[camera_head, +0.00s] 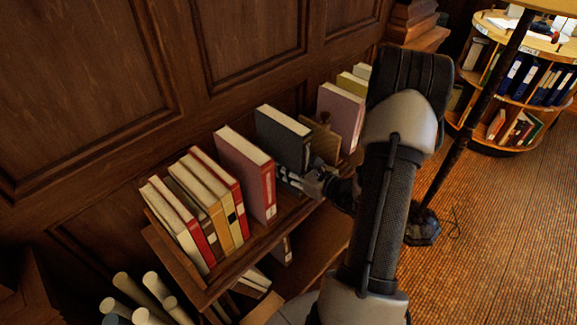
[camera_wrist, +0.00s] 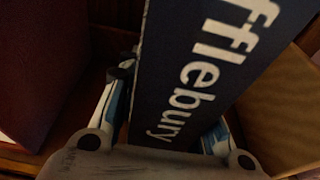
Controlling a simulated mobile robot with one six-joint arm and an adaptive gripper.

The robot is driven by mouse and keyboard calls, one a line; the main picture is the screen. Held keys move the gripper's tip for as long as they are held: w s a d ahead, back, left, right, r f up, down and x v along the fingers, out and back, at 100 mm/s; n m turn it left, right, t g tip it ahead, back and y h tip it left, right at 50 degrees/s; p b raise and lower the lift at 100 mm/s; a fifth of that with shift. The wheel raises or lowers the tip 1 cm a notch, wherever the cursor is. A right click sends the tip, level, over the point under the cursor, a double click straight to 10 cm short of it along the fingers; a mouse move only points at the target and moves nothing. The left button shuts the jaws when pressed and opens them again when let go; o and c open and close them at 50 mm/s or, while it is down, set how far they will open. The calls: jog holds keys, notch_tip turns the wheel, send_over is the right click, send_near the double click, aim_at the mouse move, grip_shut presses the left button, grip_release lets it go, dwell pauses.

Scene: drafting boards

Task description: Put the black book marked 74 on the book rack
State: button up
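A dark, blue-black book (camera_head: 282,138) with a cream page block stands nearly upright on the wooden rack (camera_head: 262,243), between a red book and a brown bookend-like block. In the wrist view the dark book (camera_wrist: 205,75) fills the middle, with white letters ending in "fflebury" on its spine; no 74 can be read. My gripper (camera_head: 303,181) reaches in low at the spine from the right. In the wrist view its fingers (camera_wrist: 172,110) lie on both sides of the spine and appear to touch it; the right fingertip is partly hidden by the book.
A red book (camera_head: 245,172) stands close left, with several books further left. A brown wooden block (camera_head: 323,143) and pink books (camera_head: 342,113) stand to the right. Rolled papers (camera_head: 148,298) are at lower left. A dark pole (camera_head: 470,120) and round shelf (camera_head: 478,125) stand right.

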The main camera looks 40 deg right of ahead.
jog(key=o, duration=0.5)
jog(key=shift+r, duration=0.15)
jog(key=p+v, duration=0.2)
jog(key=v, duration=1)
